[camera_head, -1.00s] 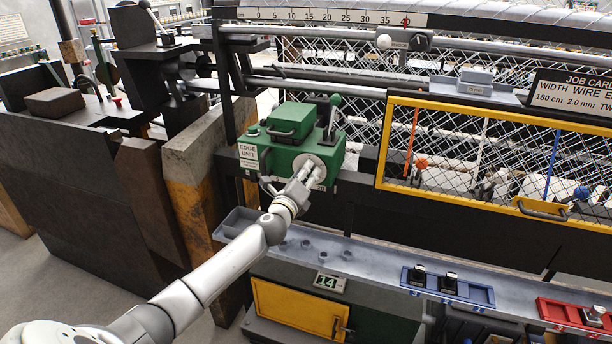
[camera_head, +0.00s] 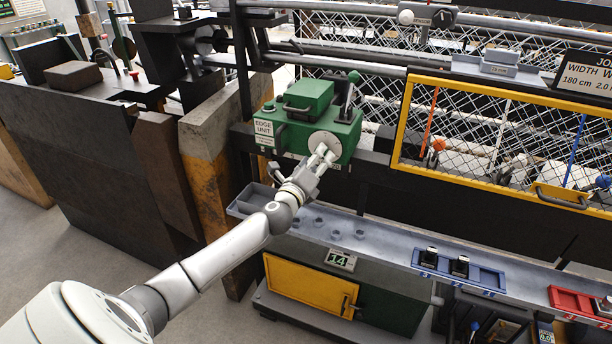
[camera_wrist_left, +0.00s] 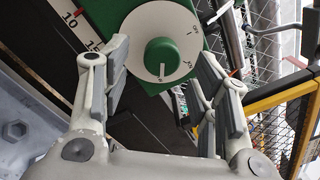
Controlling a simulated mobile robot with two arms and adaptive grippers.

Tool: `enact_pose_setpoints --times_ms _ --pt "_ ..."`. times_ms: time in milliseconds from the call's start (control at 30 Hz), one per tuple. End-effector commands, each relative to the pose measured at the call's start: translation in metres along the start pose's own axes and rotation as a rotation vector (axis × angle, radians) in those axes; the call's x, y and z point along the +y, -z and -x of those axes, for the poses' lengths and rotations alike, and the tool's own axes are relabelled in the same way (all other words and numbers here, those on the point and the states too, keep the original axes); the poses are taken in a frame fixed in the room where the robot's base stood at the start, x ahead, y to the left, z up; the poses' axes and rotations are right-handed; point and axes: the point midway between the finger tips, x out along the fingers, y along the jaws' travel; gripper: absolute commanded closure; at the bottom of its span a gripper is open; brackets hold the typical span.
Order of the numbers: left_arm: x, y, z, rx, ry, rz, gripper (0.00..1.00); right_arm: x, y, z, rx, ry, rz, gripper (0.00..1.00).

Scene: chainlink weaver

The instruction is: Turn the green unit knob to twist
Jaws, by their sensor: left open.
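The green edge unit (camera_head: 306,112) stands at the middle of the bench in the head view, with a green-tipped lever (camera_head: 348,92) on its right. Its round white dial (camera_head: 326,141) faces front, partly hidden by my left gripper (camera_head: 322,158). In the left wrist view the dial shows with a green knob (camera_wrist_left: 162,57) at its centre and marks around it. A white line on the knob points down towards a mark. My left gripper (camera_wrist_left: 164,66) is open, one finger to each side of the knob, with gaps. Whether the fingertips reach the knob's depth is unclear. My right gripper is out of view.
A yellow-framed mesh guard (camera_head: 398,125) stands right of the unit. A grey tray rail (camera_head: 385,243) runs below, with a blue holder (camera_head: 457,273) and a red holder (camera_head: 575,303). A dark block (camera_head: 160,165) and rusty post (camera_head: 205,165) stand left.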

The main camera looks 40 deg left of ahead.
Motion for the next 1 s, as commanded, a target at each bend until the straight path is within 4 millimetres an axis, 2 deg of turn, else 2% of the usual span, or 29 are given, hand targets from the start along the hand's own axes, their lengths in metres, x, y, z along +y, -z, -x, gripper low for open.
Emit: enact_pose_setpoints --times_ms 200,400,600,1000 --pt "0.001 0.002 0.041 0.005 -0.001 -0.001 0.45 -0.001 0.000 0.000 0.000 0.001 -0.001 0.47" --pt "0.001 0.001 0.067 0.003 -0.001 0.000 0.45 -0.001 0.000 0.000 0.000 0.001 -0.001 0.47" --pt "0.000 0.001 0.078 0.002 -0.001 0.001 0.45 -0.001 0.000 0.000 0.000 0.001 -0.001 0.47" --pt "0.000 0.001 0.080 0.001 0.000 0.000 0.45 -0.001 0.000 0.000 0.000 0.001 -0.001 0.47"
